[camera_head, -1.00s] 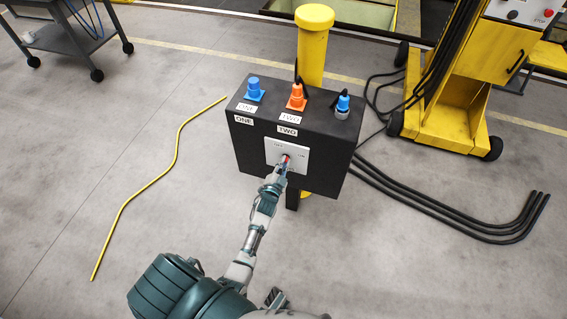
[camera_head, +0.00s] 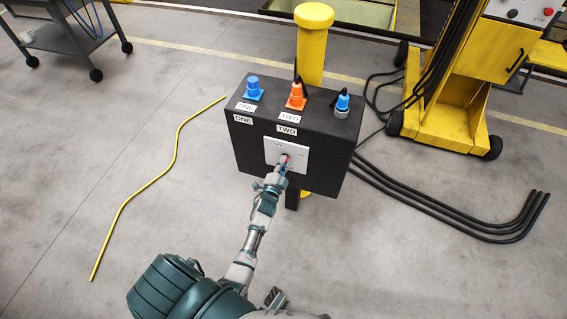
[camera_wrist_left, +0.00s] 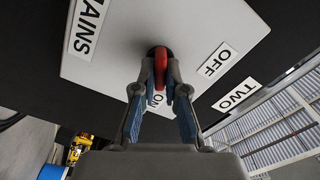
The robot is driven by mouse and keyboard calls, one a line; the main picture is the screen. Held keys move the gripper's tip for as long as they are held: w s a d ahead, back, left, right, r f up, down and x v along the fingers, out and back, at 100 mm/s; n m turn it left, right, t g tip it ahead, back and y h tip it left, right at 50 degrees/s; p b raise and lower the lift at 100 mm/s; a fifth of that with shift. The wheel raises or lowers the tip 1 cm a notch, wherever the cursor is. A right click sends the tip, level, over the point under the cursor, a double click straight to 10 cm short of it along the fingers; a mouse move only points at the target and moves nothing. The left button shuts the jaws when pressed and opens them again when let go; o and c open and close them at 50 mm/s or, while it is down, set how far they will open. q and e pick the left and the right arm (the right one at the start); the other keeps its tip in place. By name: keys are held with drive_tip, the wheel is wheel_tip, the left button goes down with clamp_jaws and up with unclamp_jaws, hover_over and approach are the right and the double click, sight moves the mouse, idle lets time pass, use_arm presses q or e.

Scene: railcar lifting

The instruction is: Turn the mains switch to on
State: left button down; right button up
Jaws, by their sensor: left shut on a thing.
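The mains switch is a red handle (camera_wrist_left: 160,68) on a white plate (camera_head: 275,154) on the front of a black box (camera_head: 250,147). My left gripper (camera_head: 284,166) reaches the plate from below in the head view. In the left wrist view its two fingers (camera_wrist_left: 160,78) are shut on the red handle, one on each side. An "OFF" label (camera_wrist_left: 214,60) is right of the handle there. An "ON" label (camera_wrist_left: 158,99) shows between the fingers, partly hidden, near the handle's lower end. A "MAINS" label (camera_wrist_left: 88,26) is at the upper left. My right gripper is not seen.
On the box top are a blue plug (camera_head: 253,88), an orange plug (camera_head: 296,97) and a blue connector (camera_head: 342,104). A yellow post (camera_head: 313,50) stands behind. Black cables (camera_head: 450,222) and a yellow lifting unit (camera_head: 455,110) are at right, a yellow cable (camera_head: 150,182) at left.

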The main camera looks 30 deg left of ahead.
use_arm(q)
drive_tip(key=shift+f, duration=0.25)
drive_tip(key=c, duration=1.2)
unclamp_jaws()
drive_tip(key=shift+w, duration=0.1)
drive_tip(key=shift+r, duration=0.1)
drive_tip(key=v, duration=1.2)
